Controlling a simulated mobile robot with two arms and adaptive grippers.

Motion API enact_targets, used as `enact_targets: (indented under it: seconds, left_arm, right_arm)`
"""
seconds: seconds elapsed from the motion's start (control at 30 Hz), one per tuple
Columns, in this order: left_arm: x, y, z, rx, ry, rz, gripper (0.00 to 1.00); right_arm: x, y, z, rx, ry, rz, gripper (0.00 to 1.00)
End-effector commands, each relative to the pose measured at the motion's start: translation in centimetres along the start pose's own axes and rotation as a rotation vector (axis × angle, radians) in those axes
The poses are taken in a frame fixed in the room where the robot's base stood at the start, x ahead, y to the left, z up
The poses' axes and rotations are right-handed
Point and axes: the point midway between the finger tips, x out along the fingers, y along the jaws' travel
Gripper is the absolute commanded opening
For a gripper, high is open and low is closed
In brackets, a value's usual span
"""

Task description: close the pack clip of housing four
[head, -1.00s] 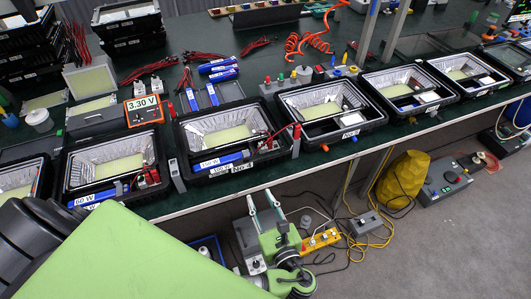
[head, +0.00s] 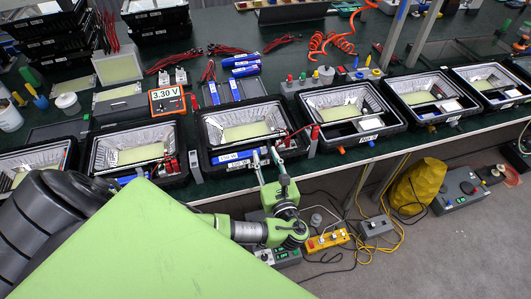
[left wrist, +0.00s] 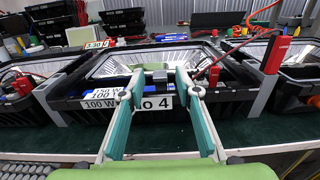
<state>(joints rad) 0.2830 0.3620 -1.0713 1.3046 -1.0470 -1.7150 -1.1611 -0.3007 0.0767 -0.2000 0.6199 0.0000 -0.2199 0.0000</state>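Housing four (head: 203,145) is an open black case with a silver reflector and a pale yellow panel. Its "No 4" label shows in the left wrist view (left wrist: 156,102). A blue battery pack (head: 230,156) lies along its front inside edge. My left gripper (head: 265,153) is at the front rim, right of the pack's label. In the left wrist view its fingers (left wrist: 161,82) are apart, with a small grey block (left wrist: 160,75) between and beyond the tips; I cannot tell whether this is the pack clip. I see no contact for certain. My right gripper is not in view.
Similar housings (head: 345,108) line the bench edge on both sides. A 3.30 V meter (head: 167,100) stands behind to the left. The floor in front holds a yellow bag (head: 418,188).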

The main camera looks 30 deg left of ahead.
Motion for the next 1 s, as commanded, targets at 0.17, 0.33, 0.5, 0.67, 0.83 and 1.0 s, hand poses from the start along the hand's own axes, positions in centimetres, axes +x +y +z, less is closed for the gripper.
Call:
enact_targets:
  seconds: [0.17,0.33,0.5,0.67,0.83,1.0]
  left_arm:
    - [0.8,0.0,0.0,-0.001,-0.001,0.001,0.31]
    - [0.8,0.0,0.0,-0.001,-0.001,0.001,0.31]
    - [0.8,0.0,0.0,-0.001,0.000,0.001,0.00]
    - [0.7,0.0,0.0,0.000,0.000,0.001,0.00]
    - [0.8,0.0,0.2,0.000,0.013,0.001,0.00]
    - [1.0,0.1,0.8,0.000,0.066,0.001,0.00]
  right_arm:
    - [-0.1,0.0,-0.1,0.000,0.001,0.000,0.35]
    - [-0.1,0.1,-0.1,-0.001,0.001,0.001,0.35]
    - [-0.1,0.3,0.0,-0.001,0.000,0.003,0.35]
    - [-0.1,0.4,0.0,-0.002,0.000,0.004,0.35]
    - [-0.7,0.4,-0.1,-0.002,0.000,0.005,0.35]
    - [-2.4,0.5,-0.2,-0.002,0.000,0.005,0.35]
